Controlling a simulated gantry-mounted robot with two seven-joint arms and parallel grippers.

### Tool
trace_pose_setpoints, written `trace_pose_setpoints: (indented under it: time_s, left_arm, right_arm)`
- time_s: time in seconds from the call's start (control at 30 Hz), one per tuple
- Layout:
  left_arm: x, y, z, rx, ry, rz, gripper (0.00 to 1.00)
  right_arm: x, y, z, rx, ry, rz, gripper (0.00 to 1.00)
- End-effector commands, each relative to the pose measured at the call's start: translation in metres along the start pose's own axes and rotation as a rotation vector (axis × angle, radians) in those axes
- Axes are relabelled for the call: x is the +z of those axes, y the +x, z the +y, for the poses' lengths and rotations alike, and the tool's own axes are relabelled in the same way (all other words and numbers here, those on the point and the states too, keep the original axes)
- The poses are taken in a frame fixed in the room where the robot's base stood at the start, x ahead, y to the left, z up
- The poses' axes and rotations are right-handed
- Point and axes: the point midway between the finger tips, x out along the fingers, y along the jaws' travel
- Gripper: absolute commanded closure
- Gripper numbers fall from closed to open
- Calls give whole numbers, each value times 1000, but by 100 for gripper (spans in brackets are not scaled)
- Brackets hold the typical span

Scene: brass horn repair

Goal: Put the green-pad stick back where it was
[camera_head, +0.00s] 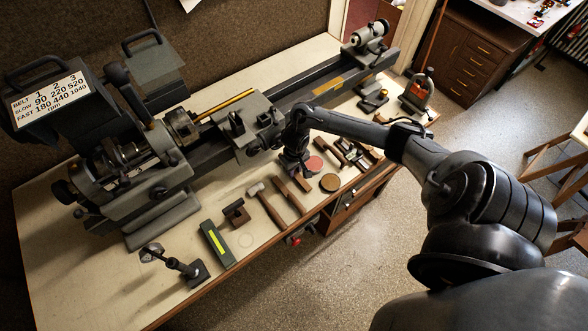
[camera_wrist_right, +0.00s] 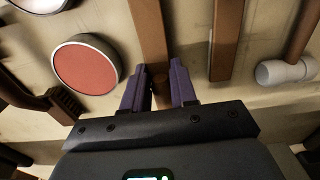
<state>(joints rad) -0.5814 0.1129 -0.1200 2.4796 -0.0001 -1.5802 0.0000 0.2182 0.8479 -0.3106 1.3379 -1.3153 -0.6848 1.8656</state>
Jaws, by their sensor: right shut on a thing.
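My right gripper (camera_head: 297,174) is over the front part of the bench, beside a red disc. In the right wrist view its two purple fingers (camera_wrist_right: 160,88) are shut on a flat brown wooden stick (camera_wrist_right: 148,35), which runs away from between them. The stick's end also shows just past the gripper in the head view (camera_head: 303,185). No green pad shows on it; the end at the fingers is partly hidden. I cannot tell whether the stick touches the bench. My left gripper is not in view.
A second wooden stick (camera_wrist_right: 228,40) and a pale-headed mallet (camera_wrist_right: 285,72) lie on one side, the red disc (camera_wrist_right: 86,65) on the other. A brown disc (camera_head: 329,183) lies nearby. The lathe (camera_head: 240,125) stands behind. A dark green block with a yellow strip (camera_head: 216,243) lies farther left.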

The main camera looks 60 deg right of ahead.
Motion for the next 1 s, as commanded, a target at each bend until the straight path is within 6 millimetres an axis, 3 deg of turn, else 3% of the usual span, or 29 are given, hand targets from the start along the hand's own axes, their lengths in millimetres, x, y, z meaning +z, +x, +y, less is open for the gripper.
trace_pose_setpoints:
  time_s: [0.1,0.13,0.3,0.67,0.87,1.0]
  left_arm:
    - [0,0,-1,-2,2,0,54]
    - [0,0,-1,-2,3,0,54]
    - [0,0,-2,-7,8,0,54]
    - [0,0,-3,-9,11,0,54]
    - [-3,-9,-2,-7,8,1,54]
    - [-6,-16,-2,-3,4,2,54]
  right_arm:
    - [0,2,0,0,1,-1,97]
    - [0,3,0,0,1,-1,72]
    - [0,3,0,0,1,0,48]
    - [0,-1,0,0,-1,0,48]
    - [-1,-25,0,-1,-2,2,48]
    - [-1,-51,0,1,-3,3,48]
